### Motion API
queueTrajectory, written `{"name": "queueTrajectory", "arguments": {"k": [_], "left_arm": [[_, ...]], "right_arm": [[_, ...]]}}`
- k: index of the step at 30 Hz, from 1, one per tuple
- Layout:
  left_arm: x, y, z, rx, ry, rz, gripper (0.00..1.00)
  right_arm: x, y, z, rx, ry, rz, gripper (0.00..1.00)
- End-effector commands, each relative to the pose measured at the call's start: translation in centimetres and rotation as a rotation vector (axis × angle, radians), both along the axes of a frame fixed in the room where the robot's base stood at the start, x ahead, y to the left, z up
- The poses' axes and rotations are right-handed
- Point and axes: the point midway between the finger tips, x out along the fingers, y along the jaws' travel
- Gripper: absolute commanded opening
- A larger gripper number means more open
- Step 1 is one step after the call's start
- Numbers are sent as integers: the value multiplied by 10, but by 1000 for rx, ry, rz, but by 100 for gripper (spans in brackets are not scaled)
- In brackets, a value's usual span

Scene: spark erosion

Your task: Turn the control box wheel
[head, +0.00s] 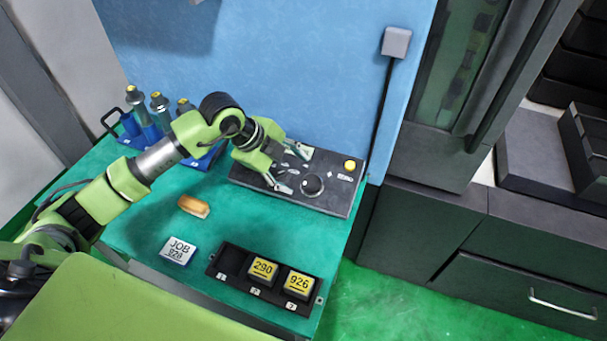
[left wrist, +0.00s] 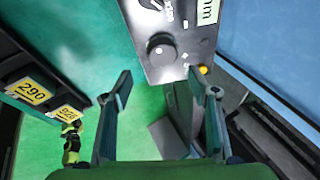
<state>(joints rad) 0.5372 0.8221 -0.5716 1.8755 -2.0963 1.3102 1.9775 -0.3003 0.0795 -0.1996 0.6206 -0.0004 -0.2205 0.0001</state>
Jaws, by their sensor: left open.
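The control box (head: 338,192) is a dark grey panel on the green bench against the blue wall. Its wheel (head: 312,185), a round black knob, sits on the top face, right of the middle. My left gripper (head: 297,169) is open above the box, its two fingers spread, just left of the wheel in the head view. In the left wrist view the wheel (left wrist: 161,50) shows beyond the open fingertips (left wrist: 160,88), centred between them and apart from both. My right gripper is not in view.
A yellow button (head: 350,165) is at the box's right end. A black tray (head: 232,262) with yellow blocks 290 and 926, a JOB card (head: 178,250) and a brown-and-white block (head: 194,206) lie in front. Blue holders (head: 130,125) with grey cylinders stand at the left.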

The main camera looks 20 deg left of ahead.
Motion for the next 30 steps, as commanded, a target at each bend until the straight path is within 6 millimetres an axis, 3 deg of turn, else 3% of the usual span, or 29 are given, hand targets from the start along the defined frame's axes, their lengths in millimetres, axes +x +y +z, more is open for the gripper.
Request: {"name": "queueTrajectory", "arguments": {"k": [1,8,18,24,30], "left_arm": [[11,-7,-5,45,-7,-92,54],[34,-27,-1,277,4,-585,54],[47,-37,47,531,51,-1234,54],[46,-36,60,570,73,-1365,54],[44,-35,41,568,77,-1372,54]], "right_arm": [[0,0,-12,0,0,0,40],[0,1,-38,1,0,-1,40],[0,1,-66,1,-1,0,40],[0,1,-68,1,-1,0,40],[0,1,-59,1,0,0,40]]}}
